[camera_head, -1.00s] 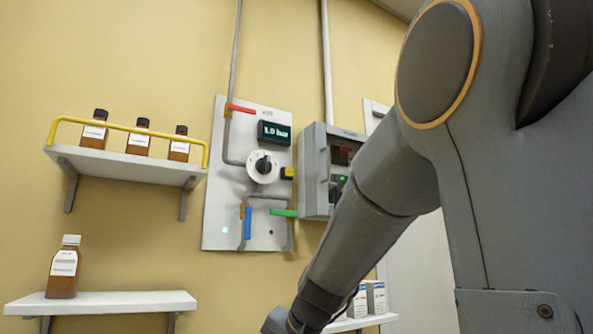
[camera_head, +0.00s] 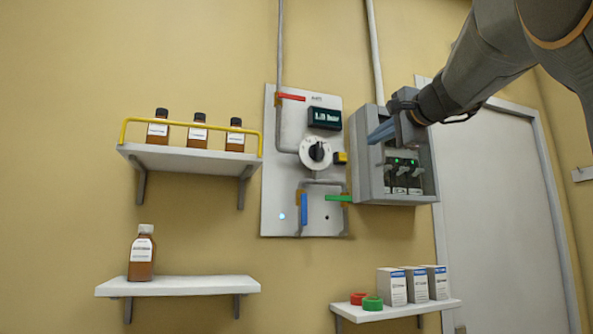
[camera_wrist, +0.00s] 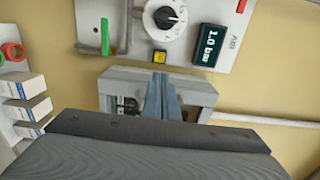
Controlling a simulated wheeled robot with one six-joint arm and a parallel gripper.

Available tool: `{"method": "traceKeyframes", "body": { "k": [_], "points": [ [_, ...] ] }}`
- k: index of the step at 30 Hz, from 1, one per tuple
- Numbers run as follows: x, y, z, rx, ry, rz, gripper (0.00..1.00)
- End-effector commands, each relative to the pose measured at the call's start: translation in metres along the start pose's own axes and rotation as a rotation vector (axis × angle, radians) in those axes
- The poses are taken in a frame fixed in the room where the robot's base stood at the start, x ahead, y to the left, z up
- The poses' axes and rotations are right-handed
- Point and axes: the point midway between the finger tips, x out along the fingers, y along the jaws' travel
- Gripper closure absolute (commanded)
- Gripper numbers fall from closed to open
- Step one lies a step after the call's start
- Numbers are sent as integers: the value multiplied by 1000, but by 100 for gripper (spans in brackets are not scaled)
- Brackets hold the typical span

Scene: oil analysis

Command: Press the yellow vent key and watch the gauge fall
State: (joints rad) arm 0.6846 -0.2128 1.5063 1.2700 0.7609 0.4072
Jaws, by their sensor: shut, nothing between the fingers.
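The yellow vent key (camera_head: 340,158) is a small square on the grey wall panel (camera_head: 284,180), right of the white dial with a black knob (camera_head: 316,151). It also shows in the wrist view (camera_wrist: 159,57), just beyond my fingertips. The gauge (camera_head: 324,118) is a dark display above the key; in the wrist view (camera_wrist: 209,45) it reads 1.0 bar. My gripper (camera_head: 371,138) is shut and empty, in front of the upper part of the grey switch box, pointing left. It is right of and above the key in the head view, and I see no contact with it.
The open-fronted grey switch box (camera_head: 370,185) holds several switches and stands right beside the panel. Red (camera_head: 292,97), blue (camera_head: 304,208) and green (camera_head: 338,198) handles sit on the panel. Shelves hold brown bottles (camera_head: 140,255) and white boxes (camera_head: 415,286).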

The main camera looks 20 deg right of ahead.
Motion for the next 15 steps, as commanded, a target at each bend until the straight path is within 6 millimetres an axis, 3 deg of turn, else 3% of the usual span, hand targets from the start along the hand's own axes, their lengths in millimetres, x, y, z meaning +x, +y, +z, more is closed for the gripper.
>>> {"method": "traceKeyframes", "body": {
  "k": [5,15],
  "points": [
    [10,0,0,0,-1,2,100],
    [71,-1,0,2,-3,5,100]
  ]
}}
